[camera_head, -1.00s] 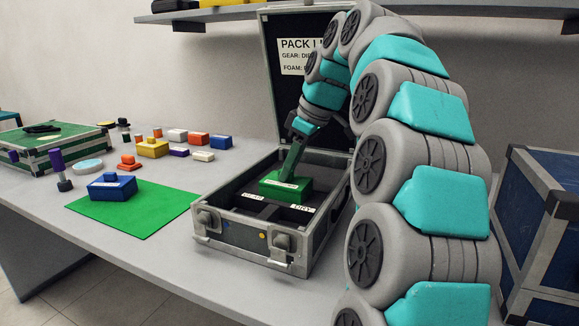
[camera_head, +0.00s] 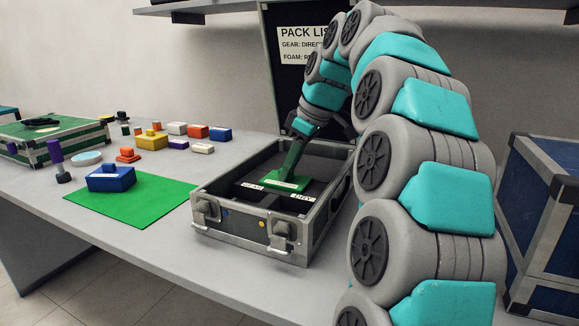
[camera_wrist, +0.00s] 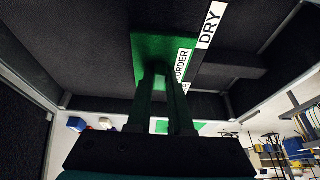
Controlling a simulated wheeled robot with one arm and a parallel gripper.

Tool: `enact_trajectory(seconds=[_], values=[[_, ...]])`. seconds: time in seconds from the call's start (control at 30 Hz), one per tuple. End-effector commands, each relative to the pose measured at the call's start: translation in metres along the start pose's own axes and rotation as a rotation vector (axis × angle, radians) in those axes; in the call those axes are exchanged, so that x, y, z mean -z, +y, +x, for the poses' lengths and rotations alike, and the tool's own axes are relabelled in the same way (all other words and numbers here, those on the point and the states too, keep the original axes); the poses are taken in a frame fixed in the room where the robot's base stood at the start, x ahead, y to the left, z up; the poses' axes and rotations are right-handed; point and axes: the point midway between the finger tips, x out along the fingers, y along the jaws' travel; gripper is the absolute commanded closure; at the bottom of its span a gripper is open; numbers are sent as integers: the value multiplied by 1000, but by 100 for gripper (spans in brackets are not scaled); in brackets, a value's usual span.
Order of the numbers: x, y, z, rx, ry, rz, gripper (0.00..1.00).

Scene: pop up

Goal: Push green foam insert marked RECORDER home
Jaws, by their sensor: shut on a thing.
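The green foam insert (camera_head: 287,183) sits low in the open grey case (camera_head: 232,218), in the rear part behind a dark divider. Only its top shows clearly in the head view. In the wrist view the insert (camera_wrist: 150,48) is a green plate with a white label, partly hidden, ending in "ORDER". My gripper (camera_head: 284,172) reaches down into the case from above, and is shut on the insert's raised green part. It also shows in the wrist view (camera_wrist: 160,78), its fingers hiding part of the insert. I cannot tell whether the insert is fully seated.
White labels, one reading DRY (camera_head: 302,197), mark the front compartments. The case lid (camera_head: 290,85) stands open with a pack list (camera_head: 303,45). A blue block (camera_head: 110,179) rests on a green mat (camera_head: 140,207). Several small coloured blocks lie behind it. A blue case (camera_head: 545,230) stands at right.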

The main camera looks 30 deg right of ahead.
Motion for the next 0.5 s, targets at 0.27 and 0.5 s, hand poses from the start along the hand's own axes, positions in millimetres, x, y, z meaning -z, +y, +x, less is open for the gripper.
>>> enact_trajectory(seconds=[0.27,0.5], values=[[0,0,0,1,-1,0,72],[0,0,0,2,-1,1,46]])
